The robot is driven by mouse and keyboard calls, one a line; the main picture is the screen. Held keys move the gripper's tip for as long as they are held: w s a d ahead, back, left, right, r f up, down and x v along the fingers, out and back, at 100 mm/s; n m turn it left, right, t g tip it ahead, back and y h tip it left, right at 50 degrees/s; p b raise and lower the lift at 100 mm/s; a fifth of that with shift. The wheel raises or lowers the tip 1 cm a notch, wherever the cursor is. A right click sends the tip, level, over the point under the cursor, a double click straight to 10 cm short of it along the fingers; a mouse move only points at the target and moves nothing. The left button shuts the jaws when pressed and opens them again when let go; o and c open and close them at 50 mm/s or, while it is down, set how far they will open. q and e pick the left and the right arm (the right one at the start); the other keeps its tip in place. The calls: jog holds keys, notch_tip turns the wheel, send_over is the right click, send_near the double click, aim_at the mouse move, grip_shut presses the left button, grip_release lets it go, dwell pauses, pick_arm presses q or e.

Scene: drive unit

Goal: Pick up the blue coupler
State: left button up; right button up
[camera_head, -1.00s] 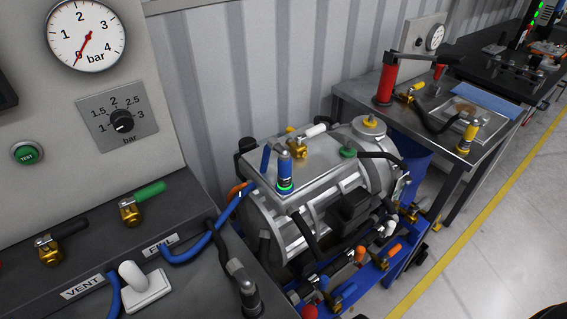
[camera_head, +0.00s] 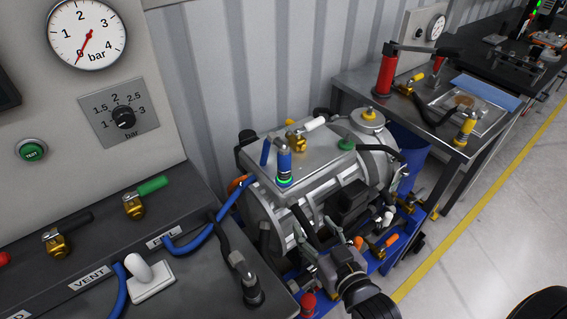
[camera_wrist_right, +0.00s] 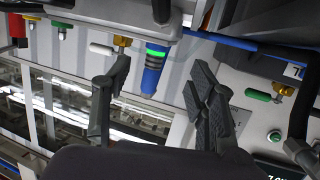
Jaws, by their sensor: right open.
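The blue coupler (camera_head: 284,166) stands upright on top of the silver drive unit (camera_head: 325,165), with a glowing green ring near its base. A blue hose runs close by on its left. My right gripper (camera_head: 322,252) is in front of the unit, below and to the right of the coupler, apart from it. In the right wrist view the blue coupler (camera_wrist_right: 153,72) appears between my two spread fingers, beyond their tips. The right gripper is open and empty. My left gripper is not in view.
A brass valve with a white handle (camera_head: 298,140) and a green cap (camera_head: 346,145) sit near the coupler. The grey console (camera_head: 205,275) with valves is at left. A metal bench (camera_head: 440,130) stands at right. Dark hoses cross the unit's front.

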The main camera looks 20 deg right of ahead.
notch_tip(320, 180, up, 3)
jog(key=t, duration=0.3)
jog(key=p, duration=0.3)
send_near(287, 168)
jog(key=w, duration=0.6)
jog(key=shift+a+f, duration=0.2)
jog(key=shift+a, duration=0.05)
jog(key=w, duration=0.1)
jog(key=w+p, duration=0.1)
jog(key=w, duration=0.1)
jog(key=w+p, duration=0.1)
jog(key=shift+w+a+r, duration=0.2)
jog(key=shift+w+r, duration=0.1)
jog(key=shift+r, duration=0.1)
jog(key=shift+w+f, duration=0.15)
jog(key=shift+w, duration=0.25)
jog(key=shift+s, duration=0.1)
jog(key=shift+c, duration=0.8)
grip_shut()
